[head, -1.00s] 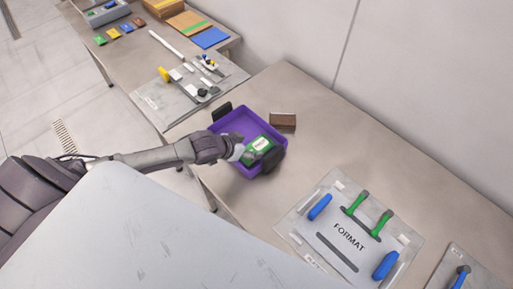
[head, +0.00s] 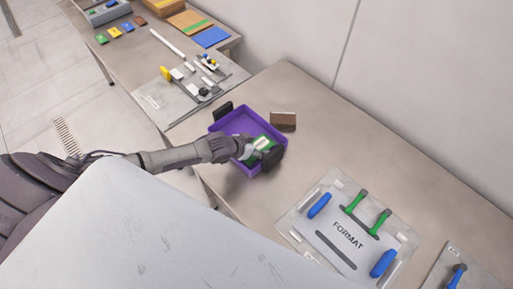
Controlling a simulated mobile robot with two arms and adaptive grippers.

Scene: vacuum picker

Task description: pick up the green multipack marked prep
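A green multipack (head: 264,143) with a pale label lies in a purple tray (head: 238,122) on the table. The label is too small to read. My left gripper (head: 254,152) reaches into the tray from the left and is at the pack, covering part of it. I cannot tell whether its fingers are open or closed on the pack. My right gripper is not in view.
The tray has dark handles at two ends. A brown block (head: 283,119) stands just behind it. A FORMAT plate (head: 347,236) with green and blue handles lies to the right. A grey tool board (head: 190,92) lies farther back. Bare table lies between tray and plate.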

